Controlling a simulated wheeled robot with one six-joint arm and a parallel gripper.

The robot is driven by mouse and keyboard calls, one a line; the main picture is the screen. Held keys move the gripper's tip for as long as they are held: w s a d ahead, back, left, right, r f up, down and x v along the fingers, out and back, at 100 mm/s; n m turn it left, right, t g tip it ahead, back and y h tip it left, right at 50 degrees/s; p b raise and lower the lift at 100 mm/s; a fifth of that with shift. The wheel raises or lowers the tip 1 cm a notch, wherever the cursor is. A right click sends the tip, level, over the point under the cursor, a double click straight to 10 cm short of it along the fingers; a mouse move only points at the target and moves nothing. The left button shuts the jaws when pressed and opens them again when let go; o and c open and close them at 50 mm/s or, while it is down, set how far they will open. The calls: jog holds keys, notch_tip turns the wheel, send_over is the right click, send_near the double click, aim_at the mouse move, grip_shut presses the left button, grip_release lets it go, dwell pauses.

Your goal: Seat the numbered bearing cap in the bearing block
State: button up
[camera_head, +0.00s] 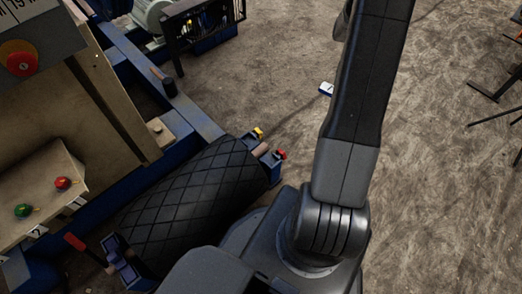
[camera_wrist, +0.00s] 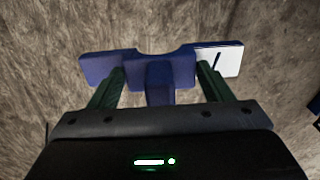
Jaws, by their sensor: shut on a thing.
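The blue bearing cap (camera_wrist: 110,67) is held across my gripper (camera_wrist: 160,85) in the wrist view. It has a shallow curved notch in its upper edge and a white plate with a dark stroke, like a 1, on its right end. The green fingers are shut on its middle part. In the head view my arm hides the gripper; a small white and blue piece (camera_head: 326,89), apparently the cap's labelled end, shows left of the arm. A blue bearing block (camera_head: 272,168) stands at the roller's upper right end, with the shaft showing between yellow and red knobs.
Brown floor (camera_head: 440,180) to the right is clear, with dark stand legs at the far right.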

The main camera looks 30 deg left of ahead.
jog(key=s+a+f+m+b, duration=0.1)
jog(key=s+a+f+b, duration=0.3)
jog(key=a+f, duration=1.1)
jog(key=m+b, duration=0.1)
jog(key=b, duration=0.1)
send_near(259, 149)
notch_tip(259, 149, down, 6)
jog(key=b, duration=0.3)
jog(key=shift+w+r, duration=0.1)
jog(key=o, duration=1.4)
notch_tip(259, 149, up, 12)
jog(key=p, duration=0.3)
